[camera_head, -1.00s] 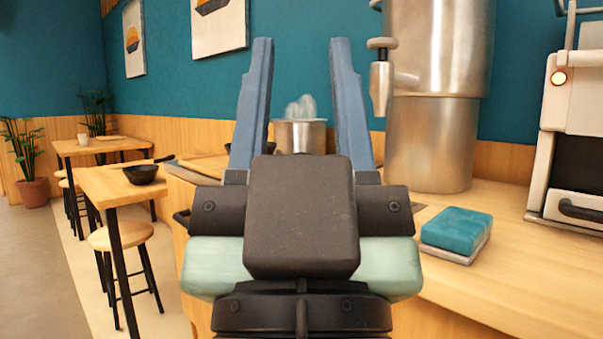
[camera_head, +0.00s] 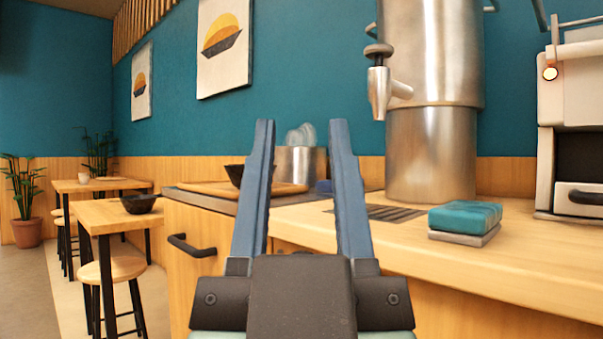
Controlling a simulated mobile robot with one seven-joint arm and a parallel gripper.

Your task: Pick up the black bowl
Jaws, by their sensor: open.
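A black bowl (camera_head: 234,176) stands on a wooden board on the counter, partly hidden by the left finger of my gripper. A second black bowl (camera_head: 139,204) sits on the wooden dining table at left. My gripper (camera_head: 303,125) is open and empty in the middle of the view, its two blue fingers pointing up and apart.
The counter (camera_head: 480,262) holds a steel pot (camera_head: 300,165), a tall metal dispenser (camera_head: 430,150), a teal sponge (camera_head: 465,217) and a white machine (camera_head: 570,100). The wooden board (camera_head: 200,188) lies at the counter's left end. A stool (camera_head: 112,270) stands by the dining table.

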